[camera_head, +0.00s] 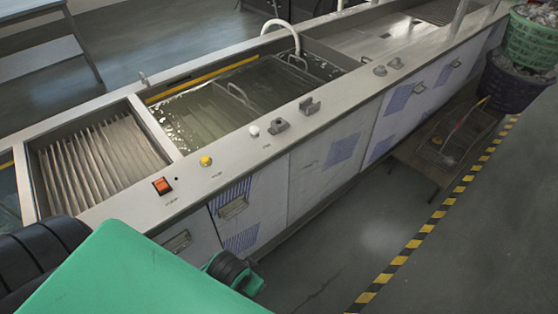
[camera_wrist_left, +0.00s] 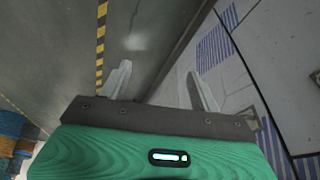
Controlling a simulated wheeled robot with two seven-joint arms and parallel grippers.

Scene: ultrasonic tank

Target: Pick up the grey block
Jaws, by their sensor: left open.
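Small grey blocks sit on the front ledge of the tank unit in the head view. One low grey block (camera_head: 279,126) lies beside a taller notched grey block (camera_head: 309,106). Two more small grey pieces, one at left (camera_head: 380,70) and one at right (camera_head: 395,63), lie farther along the ledge. I cannot tell which one the task means. My left gripper (camera_wrist_left: 157,84) shows in the left wrist view, open and empty, with floor and cabinet fronts beyond its fingers. No block shows in that view. My right gripper is not in view.
The ledge also holds an orange switch (camera_head: 162,186), a yellow knob (camera_head: 206,161) and a white knob (camera_head: 254,131). Behind it is the liquid-filled tank (camera_head: 188,152). Stacked baskets (camera_head: 515,82) stand at far right. A striped floor line (camera_head: 412,244) crosses open floor.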

